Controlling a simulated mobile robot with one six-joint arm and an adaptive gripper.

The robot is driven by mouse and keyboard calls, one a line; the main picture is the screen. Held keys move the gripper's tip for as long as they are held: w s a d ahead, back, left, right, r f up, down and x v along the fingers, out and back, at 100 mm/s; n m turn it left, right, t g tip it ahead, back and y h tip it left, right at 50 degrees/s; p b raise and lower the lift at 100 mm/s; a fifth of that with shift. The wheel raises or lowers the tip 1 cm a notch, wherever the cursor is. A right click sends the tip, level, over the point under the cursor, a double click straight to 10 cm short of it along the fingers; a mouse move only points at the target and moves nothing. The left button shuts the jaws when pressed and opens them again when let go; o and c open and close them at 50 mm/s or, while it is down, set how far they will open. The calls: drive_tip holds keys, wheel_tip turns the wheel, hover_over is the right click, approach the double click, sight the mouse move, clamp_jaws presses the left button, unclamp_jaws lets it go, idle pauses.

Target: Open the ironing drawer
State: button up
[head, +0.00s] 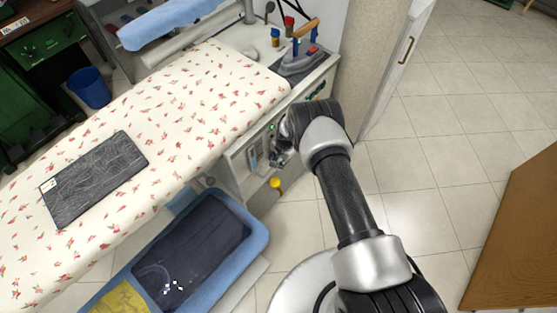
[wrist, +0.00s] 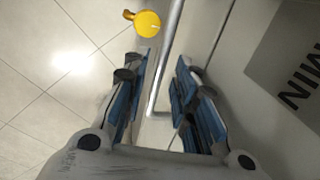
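The ironing drawer is part of the pale cabinet front (head: 232,163) below the end of the ironing board (head: 215,85); its outline is hard to make out in the head view. In the wrist view a long metal bar handle (wrist: 168,62) runs along a pale front (wrist: 215,62). In the head view my gripper (head: 280,154) is at the cabinet front, mostly hidden by my arm.
A yellow round knob (wrist: 147,23) is near the handle; a yellow item also shows below the cabinet (head: 275,183). A blue basin (head: 258,232) stands under the board. An iron (head: 300,62) rests on top. Tiled floor (head: 440,130) is free to the right.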

clamp_jaws()
drive_tip(key=shift+d, duration=0.1)
idle(0.5)
